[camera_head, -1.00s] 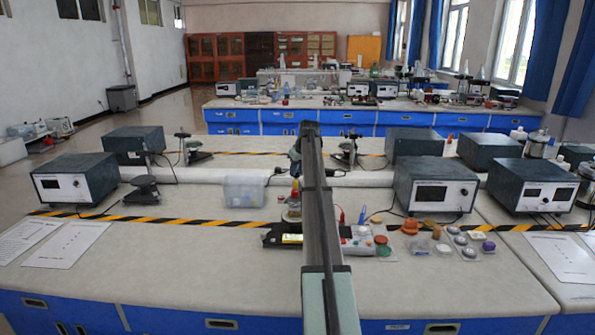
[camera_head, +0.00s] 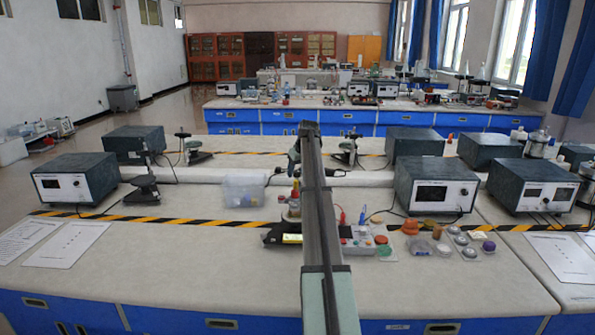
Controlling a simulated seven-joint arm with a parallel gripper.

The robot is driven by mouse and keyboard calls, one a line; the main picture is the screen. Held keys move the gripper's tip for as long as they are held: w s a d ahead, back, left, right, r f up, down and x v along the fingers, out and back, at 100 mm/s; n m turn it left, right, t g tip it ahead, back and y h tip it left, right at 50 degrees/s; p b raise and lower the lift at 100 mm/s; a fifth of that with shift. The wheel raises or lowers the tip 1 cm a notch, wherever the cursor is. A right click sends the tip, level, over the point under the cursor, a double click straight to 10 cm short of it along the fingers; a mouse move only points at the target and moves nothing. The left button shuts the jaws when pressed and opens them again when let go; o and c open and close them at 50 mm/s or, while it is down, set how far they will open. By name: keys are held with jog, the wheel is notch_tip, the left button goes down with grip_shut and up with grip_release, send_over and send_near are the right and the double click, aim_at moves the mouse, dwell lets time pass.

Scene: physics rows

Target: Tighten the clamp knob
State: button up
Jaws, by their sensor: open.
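My arm (camera_head: 320,215) reaches from the bottom middle over the near bench and hides a strip of it. Left of the arm stands a small pale round piece (camera_head: 293,209) with a reddish-yellow top, just behind a dark base (camera_head: 272,234) with a bright yellow label. These are partly covered by the arm. I cannot make out which part is the clamp knob, nor how tight it is.
Right of the arm are a grey panel with coloured parts (camera_head: 358,241) and several small pots (camera_head: 421,247). A clear plastic box (camera_head: 243,191) stands to the left. Grey instruments (camera_head: 436,188) stand on both sides. The bench front (camera_head: 200,270) is clear.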

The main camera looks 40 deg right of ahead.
jog(key=v, duration=1.3)
jog(key=shift+r, duration=0.4)
